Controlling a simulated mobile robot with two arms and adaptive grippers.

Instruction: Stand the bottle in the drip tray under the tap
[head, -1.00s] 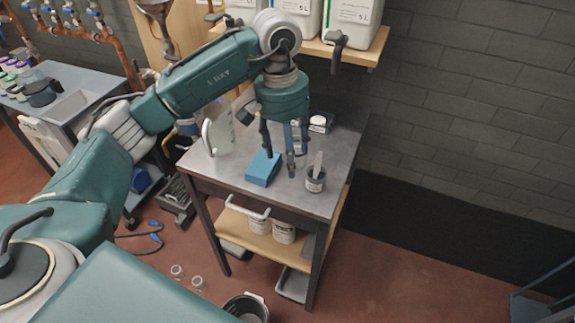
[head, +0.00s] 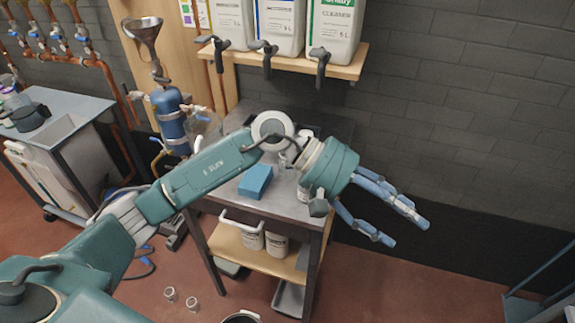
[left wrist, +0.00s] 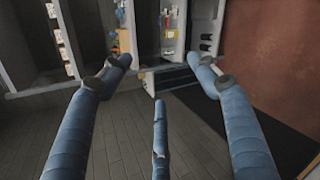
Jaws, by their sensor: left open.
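My left gripper (head: 405,230) is open and empty in the head view. Its blue fingers point right, past the right edge of the metal table (head: 232,205), away from the table top. The left wrist view shows the fingers (left wrist: 160,80) spread with nothing between them. Three large jugs, one a cleaner jug (head: 336,22), stand on the wall shelf, with dark taps (head: 320,60) hanging at its front edge. I cannot make out the task's bottle or the drip tray for sure; my left arm covers part of the table top. My right gripper is not in view.
A blue block (head: 256,181) lies on the table, and a clear jug (head: 205,125) stands at its back left. White tubs (head: 276,243) stand on the wooden lower shelf (head: 232,243). Small jars (head: 192,304) are on the floor. Open space lies right of the table.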

